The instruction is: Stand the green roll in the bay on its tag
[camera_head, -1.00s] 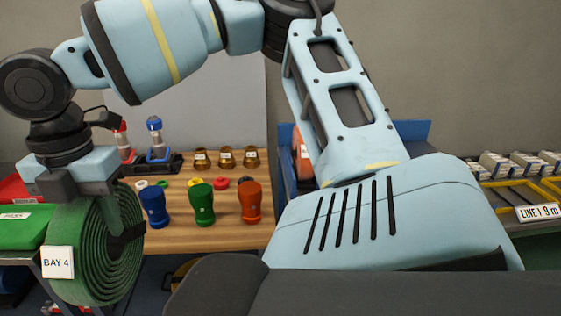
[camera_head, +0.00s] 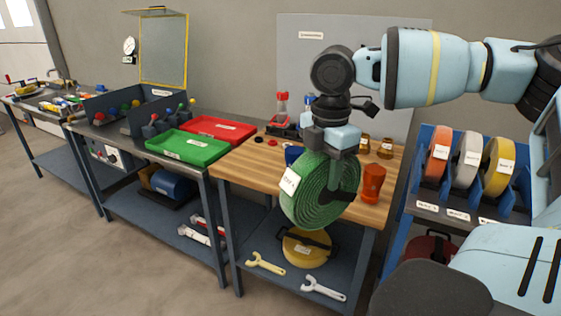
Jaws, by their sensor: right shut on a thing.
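The green roll (camera_head: 315,205) hangs upright from my right gripper (camera_head: 338,158), which is shut on its upper rim. The roll is in front of the wooden bench top, and a white card reading BAY 4 (camera_head: 291,181) is on its left side. The blue rack (camera_head: 412,165) stands at the right, with an orange roll (camera_head: 438,155), a white roll (camera_head: 467,160) and a yellow roll (camera_head: 497,166) upright in its bays. White tags (camera_head: 457,215) line its front edge; their print is too small to read surely. My arm hides the rack's right part. My left gripper is not in view.
The wooden bench (camera_head: 242,166) holds an orange nozzle (camera_head: 373,183) and brass fittings. A green tray (camera_head: 187,148) and a red tray (camera_head: 222,128) lie to the left. A yellow roll (camera_head: 306,250) and two wrenches are on the lower shelf. Open floor lies at lower left.

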